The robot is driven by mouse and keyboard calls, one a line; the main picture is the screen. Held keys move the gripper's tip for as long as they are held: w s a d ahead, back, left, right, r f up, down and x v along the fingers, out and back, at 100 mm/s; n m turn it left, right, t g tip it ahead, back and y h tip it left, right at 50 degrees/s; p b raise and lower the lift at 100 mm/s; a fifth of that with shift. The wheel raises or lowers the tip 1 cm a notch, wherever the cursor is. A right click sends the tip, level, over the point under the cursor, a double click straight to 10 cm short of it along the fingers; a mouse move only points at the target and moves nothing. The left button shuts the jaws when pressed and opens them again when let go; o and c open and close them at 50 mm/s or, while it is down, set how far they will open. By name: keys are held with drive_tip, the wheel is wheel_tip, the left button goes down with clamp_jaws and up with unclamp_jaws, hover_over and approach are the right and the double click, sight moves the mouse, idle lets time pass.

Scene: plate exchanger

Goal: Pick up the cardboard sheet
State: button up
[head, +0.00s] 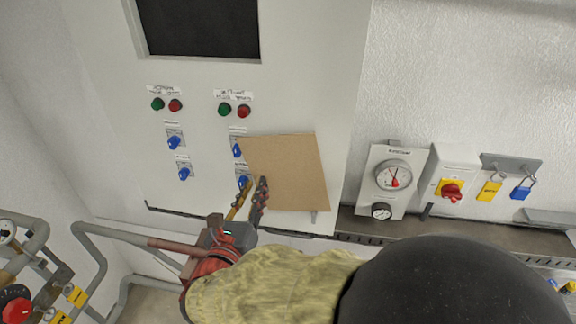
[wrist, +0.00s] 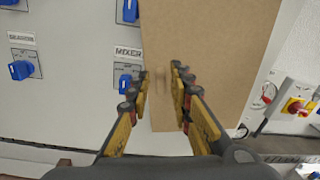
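The brown cardboard sheet (head: 290,172) stands upright against the front of the white control cabinet, at its lower right. It partly covers the blue switches at its left edge. In the wrist view the sheet (wrist: 215,50) fills the upper middle, beyond the fingertips. My gripper (head: 250,188) is at the sheet's lower left corner in the head view. In the wrist view my gripper (wrist: 162,85) is open, with a gap between the fingers and nothing seen held. I cannot tell whether a fingertip touches the sheet.
The cabinet (head: 110,185) carries blue switches (head: 174,142) and red and green buttons. A gauge panel (head: 392,180), a red-yellow switch (head: 451,190) and padlocks hang to the right. Grey pipes (head: 95,240) and valves stand at lower left. A ledge (head: 440,228) runs below the gauges.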

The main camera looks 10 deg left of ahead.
drive_tip(key=shift+w+d, duration=0.15)
drive_tip(key=shift+w, duration=0.95)
drive_tip(key=c, duration=0.3)
clamp_jaws()
